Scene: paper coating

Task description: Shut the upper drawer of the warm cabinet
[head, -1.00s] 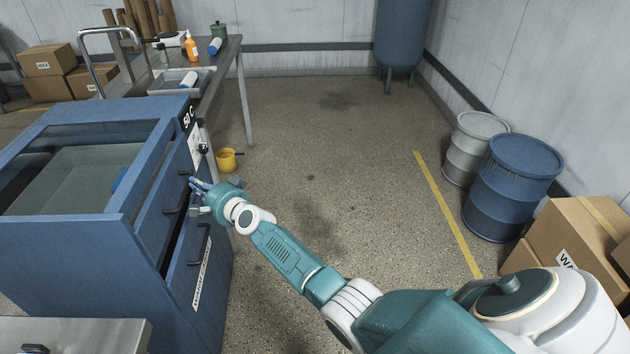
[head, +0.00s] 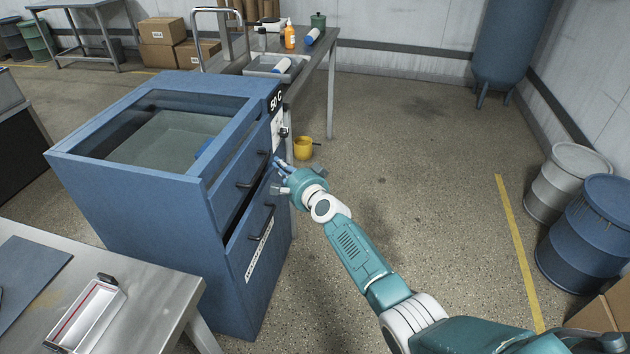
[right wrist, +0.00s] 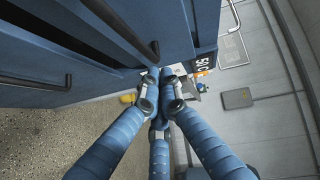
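The blue warm cabinet (head: 130,230) stands at left centre, marked 50 C, with a glazed top. The upper drawer's front (head: 228,178) has a black bar handle (head: 251,171). A dark gap shows between it and the lower drawer's front (head: 240,255); how far the upper drawer stands out is hard to tell. My right gripper (head: 280,164) is beside the front, just right of the upper handle, with its fingers together and nothing seen between them. In the right wrist view its fingertips (right wrist: 160,88) lie close to the cabinet front, apart from the upper handle (right wrist: 125,32).
A steel table (head: 165,300) with a white tray (head: 95,312) is at near left. Behind the cabinet are a bench with an orange bottle (head: 290,36) and a yellow pot (head: 303,148) on the floor. Barrels (head: 598,235) stand at right. The middle floor is clear.

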